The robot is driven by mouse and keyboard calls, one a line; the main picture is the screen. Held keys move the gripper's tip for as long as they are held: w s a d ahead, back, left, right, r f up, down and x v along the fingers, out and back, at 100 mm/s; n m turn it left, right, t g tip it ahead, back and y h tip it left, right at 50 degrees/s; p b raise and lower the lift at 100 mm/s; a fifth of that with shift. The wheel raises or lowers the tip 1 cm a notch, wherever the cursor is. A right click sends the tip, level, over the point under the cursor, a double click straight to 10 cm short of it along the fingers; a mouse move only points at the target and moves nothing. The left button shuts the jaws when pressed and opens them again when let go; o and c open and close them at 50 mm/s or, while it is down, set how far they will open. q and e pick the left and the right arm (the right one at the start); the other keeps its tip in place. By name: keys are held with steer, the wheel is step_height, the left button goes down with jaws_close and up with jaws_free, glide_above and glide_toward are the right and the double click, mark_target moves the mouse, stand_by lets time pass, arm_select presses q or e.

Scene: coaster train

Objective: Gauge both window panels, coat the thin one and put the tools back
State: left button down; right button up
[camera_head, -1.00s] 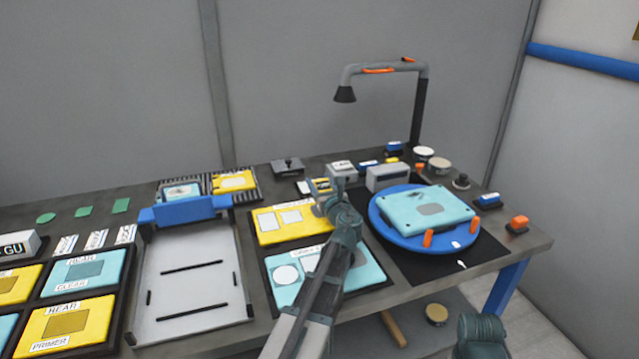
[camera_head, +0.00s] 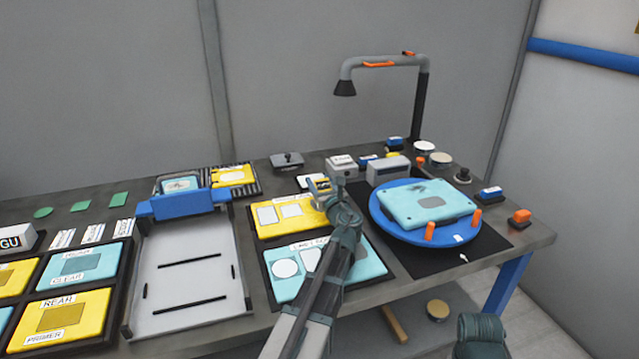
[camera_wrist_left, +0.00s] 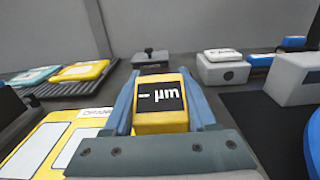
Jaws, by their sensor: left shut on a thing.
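My left gripper (camera_head: 322,187) is shut on a yellow gauge (camera_wrist_left: 160,118), whose dark display reads "– µm" in the left wrist view. The gauge is between the two blue-grey fingers, near the back of the yellow and teal sheet trays. A teal panel (camera_head: 400,205) with a grey window patch and dark marks near its back edge lies on the blue turntable (camera_head: 386,228), to the right of the gripper. A yellow panel (camera_head: 238,175) and a teal panel (camera_head: 180,184) lie on striped racks at the back left.
A white tray (camera_head: 190,285) with a blue bar (camera_head: 183,204) stands left of the gripper. A lamp arm (camera_head: 420,105) rises behind the turntable. Grey boxes (camera_head: 388,169), round tins (camera_head: 440,159) and blue and orange blocks (camera_head: 520,217) crowd the back and right.

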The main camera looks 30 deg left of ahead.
arm_select(q)
steer(key=shift+f, duration=0.2)
stand_by(0.4)
steer(key=shift+c, duration=0.6)
jaws_free()
step_height(320, 180, up, 6)
steer(key=p, duration=0.5)
steer(key=shift+p, duration=0.35)
steer(key=shift+r, duration=0.1)
